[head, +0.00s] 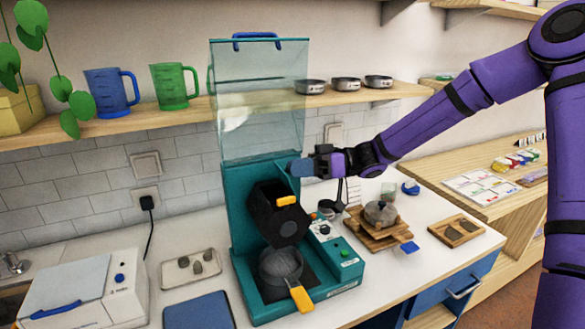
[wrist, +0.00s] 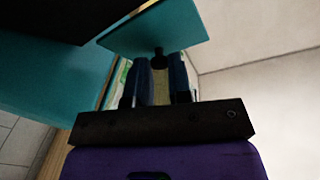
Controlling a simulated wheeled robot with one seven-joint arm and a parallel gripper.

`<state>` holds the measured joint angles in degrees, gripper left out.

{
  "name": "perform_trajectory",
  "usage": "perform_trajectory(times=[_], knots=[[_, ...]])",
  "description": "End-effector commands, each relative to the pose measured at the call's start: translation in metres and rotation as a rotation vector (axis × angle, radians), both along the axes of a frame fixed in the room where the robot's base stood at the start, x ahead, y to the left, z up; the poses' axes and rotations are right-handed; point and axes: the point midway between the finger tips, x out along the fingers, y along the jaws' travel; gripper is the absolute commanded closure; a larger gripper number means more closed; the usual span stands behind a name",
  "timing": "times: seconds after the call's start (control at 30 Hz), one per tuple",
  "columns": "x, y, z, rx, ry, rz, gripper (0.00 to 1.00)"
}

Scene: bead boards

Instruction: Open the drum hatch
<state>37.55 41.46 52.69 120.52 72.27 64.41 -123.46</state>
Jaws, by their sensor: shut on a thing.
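The teal machine (head: 240,215) stands on the counter with a black drum (head: 265,212) in its middle. A small teal hatch plate (head: 284,174) shows above the drum, partly hidden by my gripper. In the wrist view the hatch plate (wrist: 155,32) spans the space ahead of the fingers, with a short black knob (wrist: 158,57) on it. My gripper (head: 297,168) reaches in from the right. Its fingers (wrist: 159,82) are shut on the knob. The plate seems to stand out at an angle from the machine; its hinge is not clear.
A clear cover (head: 258,100) stands raised over the machine. A pan (head: 281,266) with an orange handle sits below the drum. The shelf (head: 205,116) with jugs and bowls runs behind. A pot (head: 381,213) on wooden boards stands to the right.

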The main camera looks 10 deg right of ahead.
Motion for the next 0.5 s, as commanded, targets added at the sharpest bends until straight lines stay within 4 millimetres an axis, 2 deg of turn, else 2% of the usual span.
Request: perform_trajectory(times=[0.5], knots=[[0.006, -0.019, -0.017, 0.454, 0.134, 0.0, 1.0]])
